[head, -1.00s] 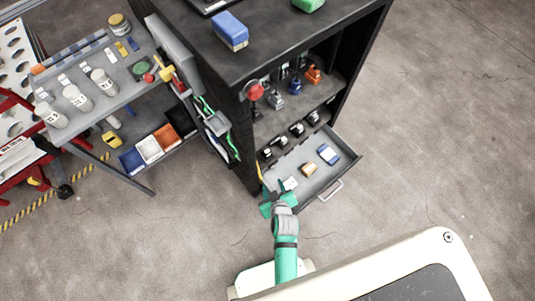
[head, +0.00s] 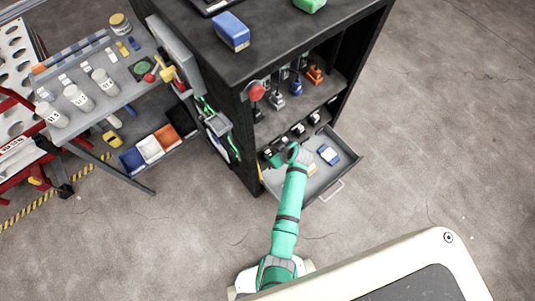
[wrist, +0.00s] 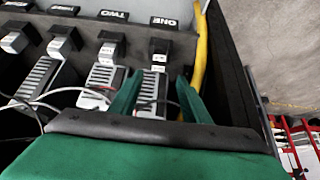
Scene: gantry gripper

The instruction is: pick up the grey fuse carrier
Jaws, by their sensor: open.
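My gripper (wrist: 159,74) is open in the wrist view, with its two green fingers apart. A grey ribbed unit (wrist: 149,92) with a black knob, under the label ONE, shows between and beyond the fingers. I cannot tell whether they touch it. Similar grey units with black knobs stand in a row to its left. Which of them is the grey fuse carrier is not clear. In the head view my gripper (head: 275,157) is at the cabinet's lower row, over the drawer's left end. My arm hides part of the drawer.
Black cabinet walls enclose the row. A yellow cable (wrist: 201,50) runs right of the fingers. Thin wires cross the grey units. A red knob (head: 257,92) is above.

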